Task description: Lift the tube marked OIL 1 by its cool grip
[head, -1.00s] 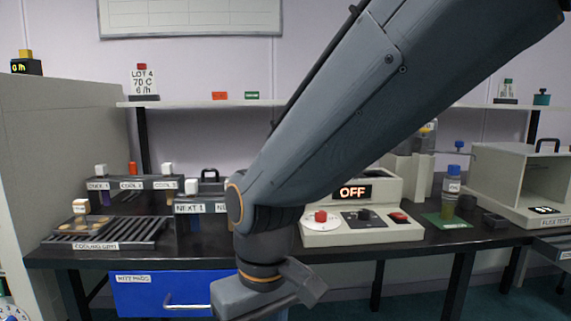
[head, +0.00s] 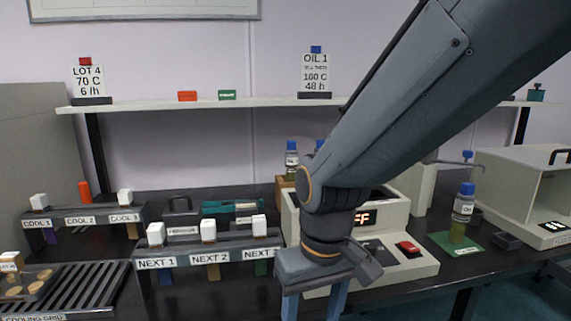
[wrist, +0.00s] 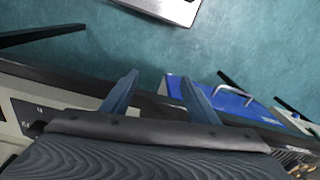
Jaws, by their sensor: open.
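A blue-capped tube (head: 291,160) stands in a brown wooden rack (head: 281,190) behind the white machine. A second blue cap (head: 319,145) shows beside it, mostly hidden by my arm. I cannot read the labels on these tubes. A card reading OIL 1, 160 C, 48 /h (head: 315,72) stands on the shelf above. My gripper (head: 314,306) is open and empty in front of the white machine, fingers pointing down, well apart from the tubes. In the wrist view its two fingers (wrist: 160,78) are spread over the bench edge and floor.
The white machine (head: 415,268) has a lit display and a red switch. A blue-capped bottle (head: 463,212) stands on a green mat (head: 440,240). The NEXT rack (head: 180,262), COOL rack (head: 65,221) and cooling grid (head: 75,290) fill the left.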

